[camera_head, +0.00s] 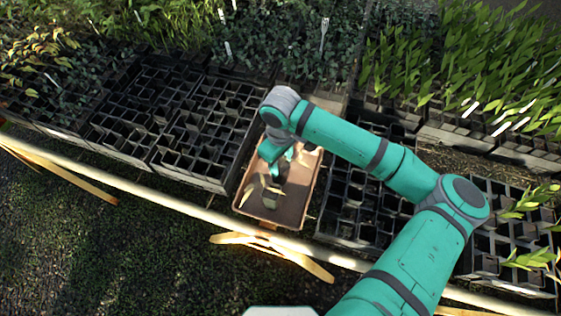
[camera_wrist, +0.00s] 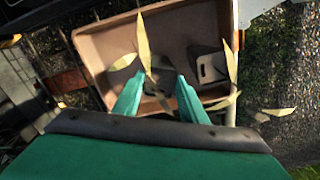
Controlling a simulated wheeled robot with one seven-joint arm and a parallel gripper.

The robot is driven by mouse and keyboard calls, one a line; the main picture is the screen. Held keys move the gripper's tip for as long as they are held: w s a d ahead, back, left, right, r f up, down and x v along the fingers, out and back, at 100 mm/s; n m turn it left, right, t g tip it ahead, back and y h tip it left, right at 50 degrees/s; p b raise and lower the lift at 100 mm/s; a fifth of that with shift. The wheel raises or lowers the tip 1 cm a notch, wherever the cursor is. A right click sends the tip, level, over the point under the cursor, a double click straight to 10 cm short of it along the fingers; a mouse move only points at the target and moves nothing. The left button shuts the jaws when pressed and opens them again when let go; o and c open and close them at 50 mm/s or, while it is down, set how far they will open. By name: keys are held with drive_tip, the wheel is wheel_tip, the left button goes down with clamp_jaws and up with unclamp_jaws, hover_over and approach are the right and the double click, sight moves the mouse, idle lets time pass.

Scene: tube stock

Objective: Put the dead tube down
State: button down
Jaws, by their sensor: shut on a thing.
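My gripper (camera_wrist: 160,84) is shut on the dead tube, whose pale yellow, withered leaves (camera_wrist: 145,45) spread between and beyond the fingers in the wrist view. The tube's body is mostly hidden by the fingers and leaves. A brown tray (camera_wrist: 108,44) lies beneath the gripper. In the head view, my gripper (camera_head: 284,166) is over or inside the same tray (camera_head: 292,213), with yellowish leaves near it. I cannot tell whether the tube touches the tray floor. A grey object with a pale face (camera_wrist: 210,66) lies in the tray.
Black cell trays stand on both sides of the brown tray, mostly empty at left (camera_head: 205,125) and right (camera_head: 350,205). Leafy green plants (camera_head: 460,60) fill the trays behind. A pale bench rail (camera_head: 190,207) runs along the front, with dark ground below.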

drive_tip(key=shift+f, duration=0.2)
drive_tip(key=c, duration=1.1)
unclamp_jaws()
drive_tip(key=shift+r, duration=0.1)
wheel_tip(320, 180, up, 12)
drive_tip(key=shift+r, duration=0.15)
